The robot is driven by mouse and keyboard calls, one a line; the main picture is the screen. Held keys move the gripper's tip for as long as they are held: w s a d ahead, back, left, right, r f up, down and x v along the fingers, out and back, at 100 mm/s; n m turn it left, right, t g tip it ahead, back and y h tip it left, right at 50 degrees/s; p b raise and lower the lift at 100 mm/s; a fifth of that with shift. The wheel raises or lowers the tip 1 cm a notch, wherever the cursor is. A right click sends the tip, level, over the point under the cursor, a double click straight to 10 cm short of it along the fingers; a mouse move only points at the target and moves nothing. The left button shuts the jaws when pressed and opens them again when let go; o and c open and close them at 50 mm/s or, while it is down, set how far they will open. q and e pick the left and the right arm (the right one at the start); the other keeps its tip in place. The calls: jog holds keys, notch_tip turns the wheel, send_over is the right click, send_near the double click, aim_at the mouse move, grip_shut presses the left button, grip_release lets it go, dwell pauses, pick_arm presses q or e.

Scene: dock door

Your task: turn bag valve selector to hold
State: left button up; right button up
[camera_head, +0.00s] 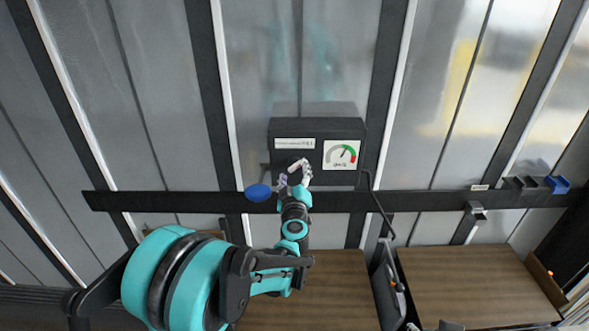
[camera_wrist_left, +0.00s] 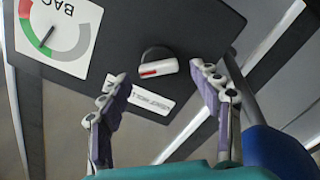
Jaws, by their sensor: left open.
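The bag valve selector (camera_wrist_left: 157,68) is a short white handle with a red mark on a dark round base, on the face of a black box (camera_head: 350,179). My left gripper (camera_head: 297,168) is in front of the box and hides the selector in the head view. In the left wrist view, the fingers of my left gripper (camera_wrist_left: 162,76) are open on either side of the selector, apparently without touching it. A gauge marked BAG (camera_wrist_left: 60,25) is on the same face and also shows in the head view (camera_head: 341,154). My right gripper is not in view.
A white label (camera_head: 295,143) is on the box. A blue round part (camera_head: 257,193) sits left of the gripper, near the dark rail (camera_head: 420,199). A black hose (camera_head: 381,211) hangs at the right. Wooden surfaces (camera_head: 470,284) lie below.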

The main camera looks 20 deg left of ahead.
pick_arm(q)
jog(key=shift+x, duration=0.95)
jog(key=shift+r, duration=0.1)
jog(key=c, duration=1.2)
jog(key=shift+o, duration=0.2)
jog(key=shift+n, duration=0.3)
jog(key=n+b, duration=0.1)
jog(key=n, duration=0.1)
jog(key=n+b, duration=0.1)
jog(key=shift+a+f+n, duration=0.1)
jog(key=shift+f+n, duration=0.1)
jog(key=shift+n, duration=0.2)
jog(key=n+b, duration=0.2)
jog(key=n, duration=0.3)
jog(key=shift+n, duration=0.3)
